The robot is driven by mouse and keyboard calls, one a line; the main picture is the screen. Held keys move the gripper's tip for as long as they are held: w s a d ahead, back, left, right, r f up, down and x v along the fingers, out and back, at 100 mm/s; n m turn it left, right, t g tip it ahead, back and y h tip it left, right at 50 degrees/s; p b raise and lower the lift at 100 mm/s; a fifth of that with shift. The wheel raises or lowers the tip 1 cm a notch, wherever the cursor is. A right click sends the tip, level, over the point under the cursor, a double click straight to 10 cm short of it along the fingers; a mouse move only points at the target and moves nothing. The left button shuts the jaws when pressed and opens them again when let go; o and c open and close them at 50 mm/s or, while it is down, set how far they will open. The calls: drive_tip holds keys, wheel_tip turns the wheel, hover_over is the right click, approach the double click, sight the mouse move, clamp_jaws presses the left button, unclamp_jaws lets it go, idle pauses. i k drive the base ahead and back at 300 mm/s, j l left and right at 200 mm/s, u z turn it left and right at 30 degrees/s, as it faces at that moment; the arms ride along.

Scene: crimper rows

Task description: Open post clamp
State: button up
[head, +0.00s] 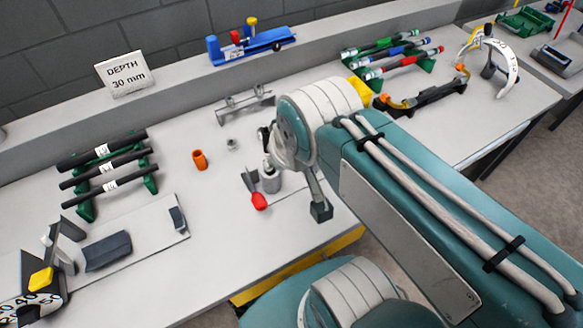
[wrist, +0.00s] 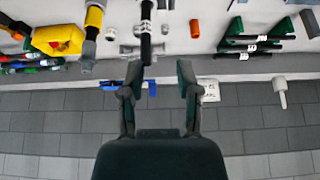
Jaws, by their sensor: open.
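In the head view a short grey post (head: 270,181) stands on the bench with a lever ending in a red knob (head: 259,201) beside it; this looks like the post clamp. My wrist covers the space just above and behind it, so the clamp's jaw is hidden. In the wrist view my gripper (wrist: 158,78) is open, its two dark fingers spread and empty.
A green rack of black rods (head: 105,178) stands at left, with an orange cup (head: 199,160) between it and the clamp. A grey metal stand (head: 243,104) is behind. A sign reading DEPTH 30 mm (head: 126,74) and a blue tool (head: 250,45) are on the back ledge.

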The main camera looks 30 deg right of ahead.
sight(257, 200)
drive_tip(key=k+z, duration=0.25)
drive_tip(key=k, duration=0.2)
drive_tip(key=k+l+z, duration=0.1)
drive_tip(key=k+z, duration=0.2)
drive_tip(key=k, duration=0.2)
